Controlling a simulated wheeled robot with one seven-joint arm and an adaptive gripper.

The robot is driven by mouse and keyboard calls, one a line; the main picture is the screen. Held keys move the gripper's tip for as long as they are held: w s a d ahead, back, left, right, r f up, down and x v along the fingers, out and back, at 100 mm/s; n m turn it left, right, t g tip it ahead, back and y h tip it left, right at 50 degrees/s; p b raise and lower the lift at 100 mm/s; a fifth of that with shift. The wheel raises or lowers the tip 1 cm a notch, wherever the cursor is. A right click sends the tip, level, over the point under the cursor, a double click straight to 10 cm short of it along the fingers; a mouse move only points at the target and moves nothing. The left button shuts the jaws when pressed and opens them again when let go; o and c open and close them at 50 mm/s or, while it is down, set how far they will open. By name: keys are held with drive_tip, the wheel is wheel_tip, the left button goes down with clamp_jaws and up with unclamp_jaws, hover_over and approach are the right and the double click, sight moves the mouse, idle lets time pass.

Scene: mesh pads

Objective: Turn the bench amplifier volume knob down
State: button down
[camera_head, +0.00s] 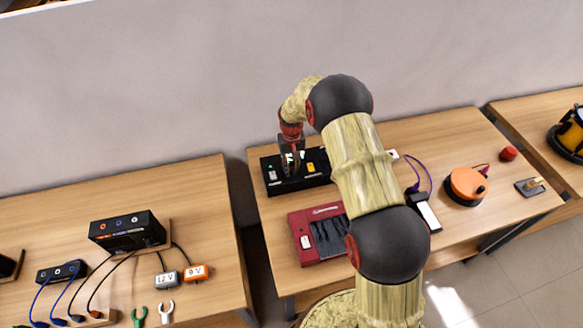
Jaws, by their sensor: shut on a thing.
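A low black box (282,187), which looks like the bench amplifier, sits at the back left of the middle table. A small light or button shows on its left and a yellow-orange patch on its right. My gripper (291,168) points down at the box, between these two, with its fingers close together. It is shut on what appears to be the volume knob, which the fingers hide. The knob's pointer and setting cannot be seen. My arm covers the right end of the box.
A red-and-black device (310,252) lies just in front of the box. An orange round reel (466,186), a red cap (508,153) and a black-and-white device (428,216) are to the right. A gap separates the left table (205,215).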

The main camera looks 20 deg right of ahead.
sight(291, 168)
drive_tip(key=n, duration=0.7)
drive_tip(key=shift+w+b, duration=0.1)
drive_tip(key=shift+b, duration=0.25)
drive_tip(key=n, duration=0.6)
drive_tip(key=shift+n, duration=0.5)
drive_tip(key=c, duration=1.6)
unclamp_jaws()
wheel_tip(291, 168, up, 12)
drive_tip(key=shift+m, duration=0.3)
